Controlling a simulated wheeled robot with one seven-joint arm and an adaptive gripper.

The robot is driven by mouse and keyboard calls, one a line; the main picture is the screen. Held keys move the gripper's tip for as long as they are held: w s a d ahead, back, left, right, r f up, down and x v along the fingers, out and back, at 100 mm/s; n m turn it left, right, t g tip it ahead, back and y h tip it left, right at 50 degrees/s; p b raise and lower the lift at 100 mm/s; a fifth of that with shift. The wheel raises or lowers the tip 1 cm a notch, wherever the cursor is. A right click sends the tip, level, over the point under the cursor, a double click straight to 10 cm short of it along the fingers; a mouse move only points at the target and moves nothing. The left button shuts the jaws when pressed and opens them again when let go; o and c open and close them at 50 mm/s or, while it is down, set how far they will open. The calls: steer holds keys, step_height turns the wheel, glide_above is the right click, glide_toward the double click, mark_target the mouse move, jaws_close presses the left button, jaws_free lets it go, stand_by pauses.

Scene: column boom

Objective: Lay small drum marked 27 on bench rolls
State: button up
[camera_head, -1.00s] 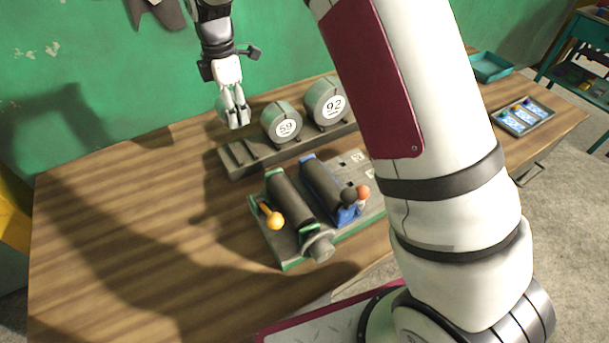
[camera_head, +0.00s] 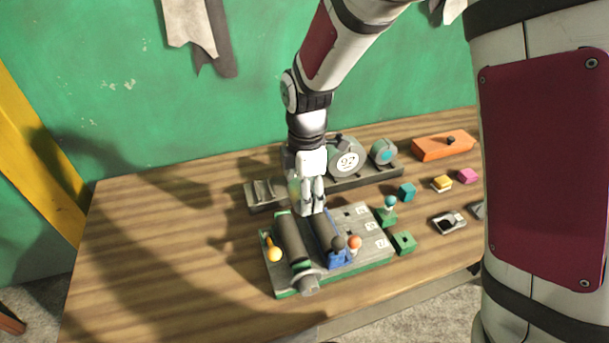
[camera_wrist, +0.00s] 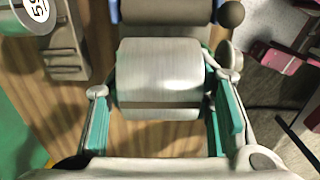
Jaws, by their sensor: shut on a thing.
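My gripper (camera_head: 311,208) points down over the bench rolls, at the back end of the right-hand roll (camera_head: 326,230). The left-hand roll (camera_head: 292,240) lies beside it on a grey, green-edged base (camera_head: 277,284). In the wrist view my gripper (camera_wrist: 163,95) is shut on a small pale grey drum (camera_wrist: 160,72), with a green-padded finger at each end. Its number does not show, so I cannot read 27. A roll (camera_wrist: 165,12) with a blue end lies just beyond the drum. I cannot tell whether the drum touches the rolls.
A rack (camera_head: 262,195) behind holds the drum marked 92 (camera_head: 347,160) and a teal-faced drum (camera_head: 384,152). The drum marked 59 (camera_wrist: 38,10) shows in the wrist view. A yellow knob (camera_head: 274,254) and an orange knob (camera_head: 355,242) stand near the rolls. The bench's left is clear.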

steer(key=shift+s+d, duration=0.15)
steer(key=shift+s, duration=0.25)
steer(key=shift+f, duration=0.1)
steer(key=shift+d+f+b, duration=0.1)
steer(key=shift+f+b, duration=0.7)
steer(key=shift+f, duration=2.05)
steer(key=shift+f, duration=0.2)
steer(key=shift+f, duration=0.35)
steer(key=shift+f+b, duration=0.4)
steer(key=shift+f, duration=0.25)
steer(key=shift+f, duration=0.3)
steer(key=shift+f, duration=0.25)
